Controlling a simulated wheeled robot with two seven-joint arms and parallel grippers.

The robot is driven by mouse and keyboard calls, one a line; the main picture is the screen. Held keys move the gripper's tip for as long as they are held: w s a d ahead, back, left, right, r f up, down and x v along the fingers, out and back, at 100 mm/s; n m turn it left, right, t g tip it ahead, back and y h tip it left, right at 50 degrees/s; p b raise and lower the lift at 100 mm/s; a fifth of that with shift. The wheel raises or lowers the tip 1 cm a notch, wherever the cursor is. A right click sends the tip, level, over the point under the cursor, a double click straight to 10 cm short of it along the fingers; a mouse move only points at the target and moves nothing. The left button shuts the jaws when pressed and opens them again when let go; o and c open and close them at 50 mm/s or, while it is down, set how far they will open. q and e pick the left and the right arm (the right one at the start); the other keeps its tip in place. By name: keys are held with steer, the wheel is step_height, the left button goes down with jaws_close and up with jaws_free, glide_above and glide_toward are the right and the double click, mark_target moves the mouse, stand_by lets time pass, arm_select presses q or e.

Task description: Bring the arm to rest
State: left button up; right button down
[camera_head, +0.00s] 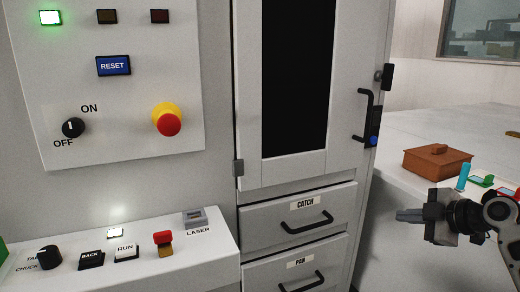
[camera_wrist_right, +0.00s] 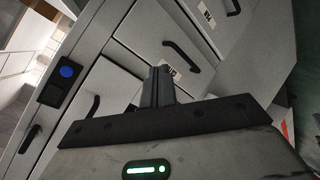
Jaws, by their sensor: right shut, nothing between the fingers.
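My right gripper (camera_head: 410,215) is at the right of the head view, in front of the white counter and to the right of the drawers. Its fingers point left and are shut with nothing between them. In the right wrist view the shut fingers (camera_wrist_right: 158,86) point towards the cabinet drawers and look apart from them. My left gripper is in neither view.
The cabinet door (camera_head: 347,80), the CATCH drawer (camera_head: 270,220) and the PAR drawer (camera_head: 265,275) look shut. A control panel (camera_head: 180,60) with a red stop button is on the left. A brown box (camera_head: 436,163) stands on the counter (camera_head: 405,130) behind my right arm.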

steer(key=s+a+f+m+h, duration=0.1)
steer(key=s+a+f+m, duration=0.1)
steer(key=s+a+f, duration=0.4)
steer(key=s+a+f+m+g+p, duration=0.1)
steer(key=s+a+f+m, duration=0.15)
steer(key=f, duration=0.45)
steer(key=s+a+f+m+h, duration=0.1)
steer(key=s+a+f+m, duration=0.3)
steer(key=f, duration=0.3)
steer(key=s+a+m, duration=0.3)
steer(key=s+a, duration=0.1)
steer(key=s, duration=0.4)
steer(key=s+a+m+t, duration=0.1)
steer(key=s+a+m, duration=0.2)
steer(key=s, duration=0.6)
steer(key=shift+a+h+p, duration=0.3)
steer(key=shift+a+p, duration=0.1)
steer(key=shift+a, duration=0.5)
